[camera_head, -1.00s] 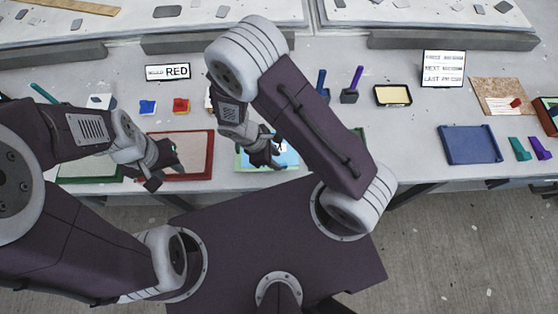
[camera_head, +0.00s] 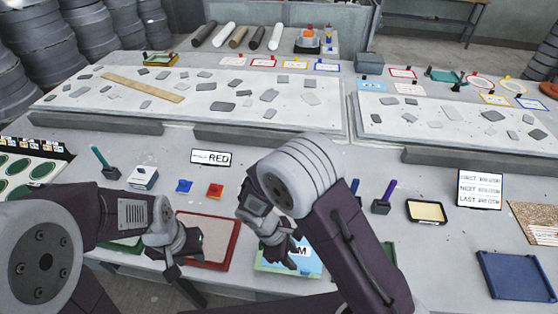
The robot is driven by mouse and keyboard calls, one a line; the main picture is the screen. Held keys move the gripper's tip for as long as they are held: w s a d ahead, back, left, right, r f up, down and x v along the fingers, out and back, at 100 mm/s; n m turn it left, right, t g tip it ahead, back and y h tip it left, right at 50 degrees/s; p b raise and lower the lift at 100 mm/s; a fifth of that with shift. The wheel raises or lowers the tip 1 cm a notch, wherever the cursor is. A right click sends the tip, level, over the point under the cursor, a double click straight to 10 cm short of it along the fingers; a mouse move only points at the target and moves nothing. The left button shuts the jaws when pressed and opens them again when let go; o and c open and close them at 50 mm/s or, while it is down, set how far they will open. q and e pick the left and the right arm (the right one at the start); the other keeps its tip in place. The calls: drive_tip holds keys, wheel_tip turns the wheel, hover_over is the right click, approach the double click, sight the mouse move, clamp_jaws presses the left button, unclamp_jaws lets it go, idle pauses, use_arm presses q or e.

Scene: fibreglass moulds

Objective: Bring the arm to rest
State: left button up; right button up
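My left gripper (camera_head: 184,264) hangs at the table's front edge, in front of the red-rimmed tray (camera_head: 236,245). Its fingers look parted, and nothing shows between them. My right gripper (camera_head: 288,260) hangs over the light blue and green tray (camera_head: 268,267) and hides part of it. I see no object in it, but its finger gap is too small and turned away to judge. The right forearm covers the table right of this gripper.
A FIRST/NEXT/LAST sign (camera_head: 480,188), a yellow tray (camera_head: 426,211) and a blue tray (camera_head: 517,275) are at right. Raised boards (camera_head: 225,70) lie behind.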

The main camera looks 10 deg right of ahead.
drive_tip(key=d+r+m+t+y+b, duration=0.1)
drive_tip(key=d+r+m+y, duration=0.1)
drive_tip(key=m, duration=0.5)
drive_tip(key=s+d+r+m+t+y+b, duration=0.1)
drive_tip(key=d+r+m+y, duration=0.1)
drive_tip(key=d+r+m, duration=0.2)
drive_tip(key=d+m, duration=0.3)
drive_tip(key=m, duration=0.1)
drive_tip(key=shift+d+r, duration=0.3)
drive_tip(key=shift+r, duration=0.1)
drive_tip(key=shift+s+a, duration=0.1)
drive_tip(key=shift+s, duration=0.1)
